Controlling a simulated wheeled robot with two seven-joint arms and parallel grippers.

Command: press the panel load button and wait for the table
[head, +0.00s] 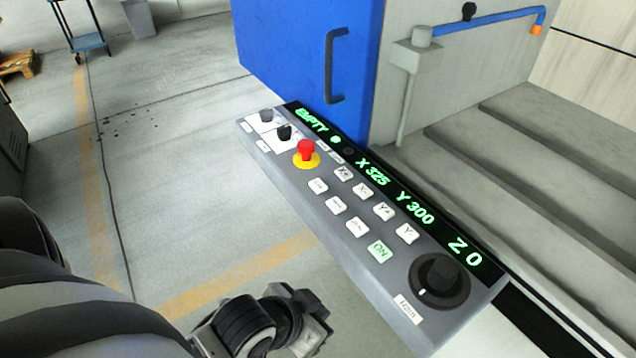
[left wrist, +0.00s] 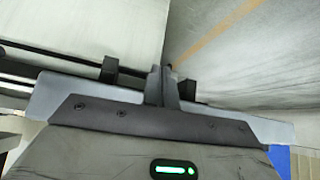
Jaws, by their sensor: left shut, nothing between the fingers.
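The grey control panel (head: 395,280) slants across the middle of the head view. Its dark display (head: 372,178) reads EMPTY, X 325, Y 300 and Z 0 in green. Two rows of small buttons sit below it, with axis-marked white ones such as the Y+ button (head: 385,211) and one green-lit button (head: 380,251). The other labels are too small to tell which button is load. My left gripper (head: 308,308) is low in the head view, left of the panel and apart from it. Its fingers are together and empty in the left wrist view (left wrist: 161,86). My right gripper is not in view.
A red emergency stop (head: 306,151) on a yellow base and a large black dial (head: 440,282) stand up from the panel. Behind it are a blue door (head: 300,60) with a dark handle (head: 334,65) and grey steps or ledges (head: 530,140).

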